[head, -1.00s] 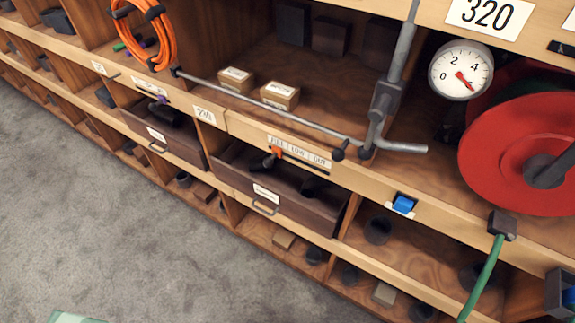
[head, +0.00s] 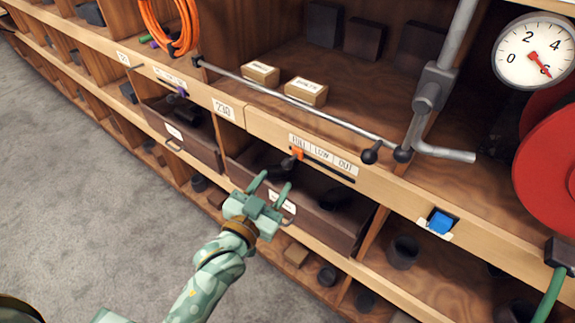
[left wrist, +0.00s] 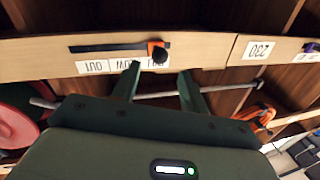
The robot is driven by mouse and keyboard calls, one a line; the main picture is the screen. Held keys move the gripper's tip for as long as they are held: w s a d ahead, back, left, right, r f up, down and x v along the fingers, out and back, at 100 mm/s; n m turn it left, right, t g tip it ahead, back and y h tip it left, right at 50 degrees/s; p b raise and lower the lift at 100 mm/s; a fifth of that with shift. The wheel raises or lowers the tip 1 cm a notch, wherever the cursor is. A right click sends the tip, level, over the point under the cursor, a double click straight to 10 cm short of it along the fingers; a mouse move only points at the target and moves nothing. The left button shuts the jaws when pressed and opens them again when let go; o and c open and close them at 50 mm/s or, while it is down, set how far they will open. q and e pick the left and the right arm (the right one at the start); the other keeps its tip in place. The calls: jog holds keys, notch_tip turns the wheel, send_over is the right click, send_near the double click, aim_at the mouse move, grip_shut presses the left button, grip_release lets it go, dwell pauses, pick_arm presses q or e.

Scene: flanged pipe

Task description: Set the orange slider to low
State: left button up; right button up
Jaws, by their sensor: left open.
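The orange slider (head: 298,154) sits at the left end of a dark slot in the shelf's front edge, below the word FULL on the label (head: 322,155) reading FULL, LOW, OUT. A dark knob shows beside its orange part. My left gripper (head: 272,182) is open and empty, just below and in front of the slider, its fingers pointing at the shelf edge. In the left wrist view, which is upside down, the slider (left wrist: 156,48) lies just beyond the gap between the fingertips (left wrist: 160,70). I see no contact. My right gripper is out of view.
A grey rod (head: 290,105) runs along the shelf front above the slot and ends in dark knobs. An open dark drawer (head: 325,225) lies below the slot. A blue switch (head: 440,221) is to the right. A gauge (head: 535,52) and red reel (head: 550,160) stand further right.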

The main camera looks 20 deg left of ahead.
aim_at(284, 168)
pick_arm(q)
jog(key=w, duration=0.5)
jog(key=w+d+b, duration=0.1)
jog(key=w, duration=0.1)
jog(key=shift+w+d+f, duration=0.1)
jog(key=shift+w, duration=0.15)
jog(key=shift+c, duration=0.3)
grip_shut()
